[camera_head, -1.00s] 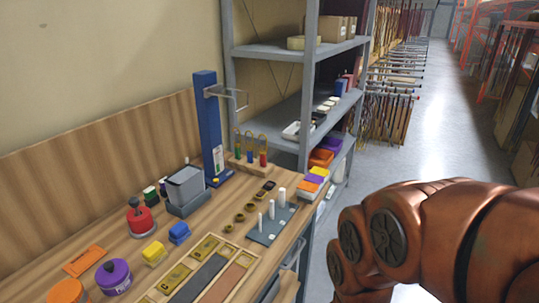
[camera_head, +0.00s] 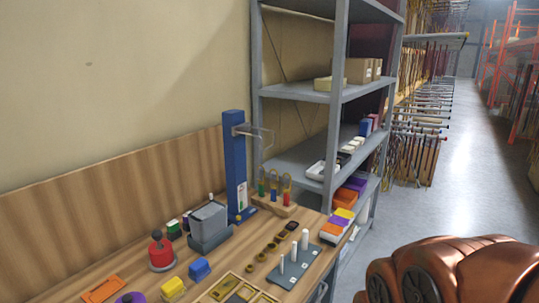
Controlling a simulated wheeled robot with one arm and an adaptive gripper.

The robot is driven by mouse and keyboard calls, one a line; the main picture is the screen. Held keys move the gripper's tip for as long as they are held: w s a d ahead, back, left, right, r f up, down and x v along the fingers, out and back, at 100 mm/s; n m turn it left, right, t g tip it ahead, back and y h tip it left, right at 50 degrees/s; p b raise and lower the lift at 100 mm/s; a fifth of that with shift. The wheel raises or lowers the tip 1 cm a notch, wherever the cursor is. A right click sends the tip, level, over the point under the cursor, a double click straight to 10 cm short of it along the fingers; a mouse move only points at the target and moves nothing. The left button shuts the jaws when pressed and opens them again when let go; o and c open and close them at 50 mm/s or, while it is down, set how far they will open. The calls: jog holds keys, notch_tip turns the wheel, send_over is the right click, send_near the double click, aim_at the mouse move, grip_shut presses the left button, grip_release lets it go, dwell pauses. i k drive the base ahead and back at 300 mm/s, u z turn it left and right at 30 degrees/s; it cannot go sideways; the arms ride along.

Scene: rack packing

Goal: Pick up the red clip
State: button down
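A small wooden stand (camera_head: 264,203) at the back right of the workbench holds a row of three upright pieces with yellowish loops. The right one is red (camera_head: 287,198) and looks like the red clip; it stands upright. Beside it are a blue one (camera_head: 274,191) and a green one (camera_head: 262,187). My copper-coloured arm shows at the lower right, well apart from the stand. My gripper is out of view.
A blue post (camera_head: 235,165) with a wire hook stands just left of the stand. A grey bin (camera_head: 208,222), a grey pegged plate (camera_head: 290,270) and small boxes (camera_head: 338,226) are nearby. A grey shelf rack (camera_head: 330,150) rises behind; the aisle floor (camera_head: 470,170) is clear.

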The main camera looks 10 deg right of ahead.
aim_at(286, 193)
jog(key=z, duration=1.25)
jog(key=i, duration=0.8)
jog(key=u, duration=3.35)
